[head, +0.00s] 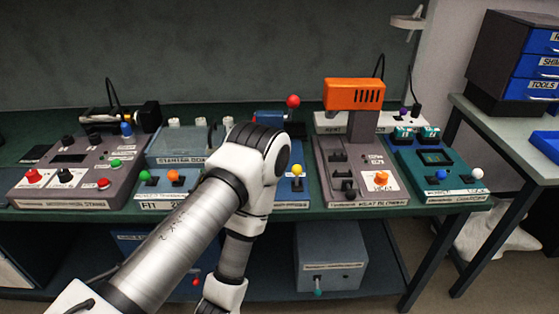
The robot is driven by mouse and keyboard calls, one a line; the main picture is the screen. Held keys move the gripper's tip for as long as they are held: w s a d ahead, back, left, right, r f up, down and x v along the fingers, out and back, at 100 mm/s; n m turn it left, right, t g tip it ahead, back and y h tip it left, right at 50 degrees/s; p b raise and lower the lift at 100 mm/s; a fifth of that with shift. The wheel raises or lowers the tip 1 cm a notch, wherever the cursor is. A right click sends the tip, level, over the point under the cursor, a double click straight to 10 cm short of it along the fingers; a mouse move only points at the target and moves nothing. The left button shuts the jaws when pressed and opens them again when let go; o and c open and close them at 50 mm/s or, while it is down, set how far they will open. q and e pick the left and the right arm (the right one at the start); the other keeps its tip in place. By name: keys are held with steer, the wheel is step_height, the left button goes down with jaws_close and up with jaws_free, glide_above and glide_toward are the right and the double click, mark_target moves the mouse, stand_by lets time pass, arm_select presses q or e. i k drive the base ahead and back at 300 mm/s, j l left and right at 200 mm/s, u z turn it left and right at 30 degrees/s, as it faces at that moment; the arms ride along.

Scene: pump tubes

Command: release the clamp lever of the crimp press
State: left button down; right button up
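A blue station, which looks like the crimp press (300,186), stands mid-bench in the head view. My arm covers much of it, and its name label cannot be read. A red ball knob (293,101) stands up at its back, beside a blue block (268,118). A yellow ball knob (297,170) sits at its front right. I cannot tell which knob belongs to the clamp lever. An arm of mine rises from the lower left, bends in front of the station and points down. Neither gripper is in view.
Left are a grey station (75,178) with red buttons and a teal-grey one (165,160). Right are the heat blower (353,95) with an orange head and a teal station (440,180). A grey box (331,265) sits on the lower shelf; blue drawers (533,65) stand far right.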

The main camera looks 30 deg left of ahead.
mark_target(296, 170)
steer(key=l+u, duration=0.2)
steer(key=u, duration=0.2)
steer(key=i+l+u, duration=0.1)
steer(key=l+u, duration=0.7)
steer(key=l, duration=1.85)
steer(key=k, duration=0.05)
